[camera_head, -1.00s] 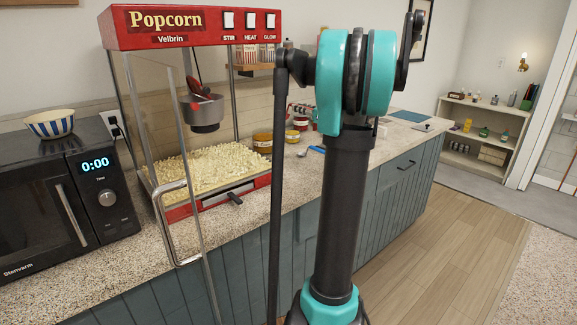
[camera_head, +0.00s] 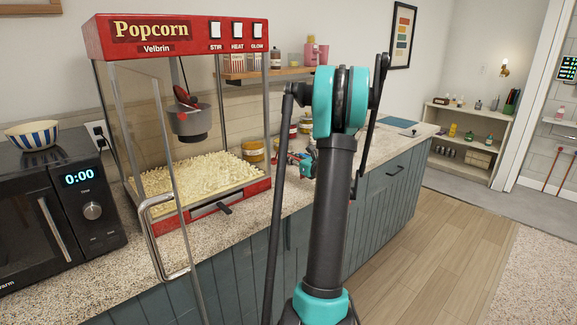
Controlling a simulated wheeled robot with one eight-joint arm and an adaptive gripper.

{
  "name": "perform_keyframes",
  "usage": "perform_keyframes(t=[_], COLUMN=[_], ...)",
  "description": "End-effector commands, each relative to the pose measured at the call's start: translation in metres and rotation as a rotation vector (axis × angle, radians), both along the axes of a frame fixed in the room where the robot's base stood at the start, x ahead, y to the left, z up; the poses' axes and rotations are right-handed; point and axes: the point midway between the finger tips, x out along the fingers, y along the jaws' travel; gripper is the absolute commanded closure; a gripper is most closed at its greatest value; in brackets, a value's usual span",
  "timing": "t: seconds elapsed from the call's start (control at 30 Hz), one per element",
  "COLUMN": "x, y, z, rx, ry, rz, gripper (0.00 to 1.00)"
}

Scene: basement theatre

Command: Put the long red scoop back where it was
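A dark red piece (camera_head: 184,97) sits at the top of the grey kettle (camera_head: 190,122) inside the popcorn machine (camera_head: 185,38). I cannot tell whether it is the long red scoop or a kettle lid. No other long red scoop shows clearly. My gripper (camera_head: 301,160) is mostly hidden behind my upright arm, above the counter to the right of the machine. Small teal and red bits show there; I cannot make out its fingers or whether it holds anything. Popcorn (camera_head: 195,175) covers the machine's floor.
The machine's glass door stands open toward me, with its metal handle (camera_head: 152,235) over the counter's front edge. A microwave (camera_head: 60,215) with a striped bowl (camera_head: 32,135) stands at left. Jars (camera_head: 253,150) stand right of the machine below a wall shelf (camera_head: 262,73). The wooden floor at right is clear.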

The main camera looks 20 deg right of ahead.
Motion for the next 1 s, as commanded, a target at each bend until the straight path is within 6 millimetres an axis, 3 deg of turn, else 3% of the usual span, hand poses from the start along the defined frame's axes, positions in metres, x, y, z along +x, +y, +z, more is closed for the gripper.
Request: perform_keyframes(t=[0.27,0.63,0.67,0.8,1.0], x=[0.0,0.0,0.0,0.0,0.0], y=[0.0,0.0,0.0,0.0,0.0], z=[-0.033,-0.037,-0.037,-0.036,-0.036], rx=[0.0,0.0,0.0,0.0,0.0], ry=[0.0,0.0,0.0,0.0,0.0], rz=[0.0,0.0,0.0,0.0,0.0], gripper=[1.0,1.0,0.81,0.64,0.63])
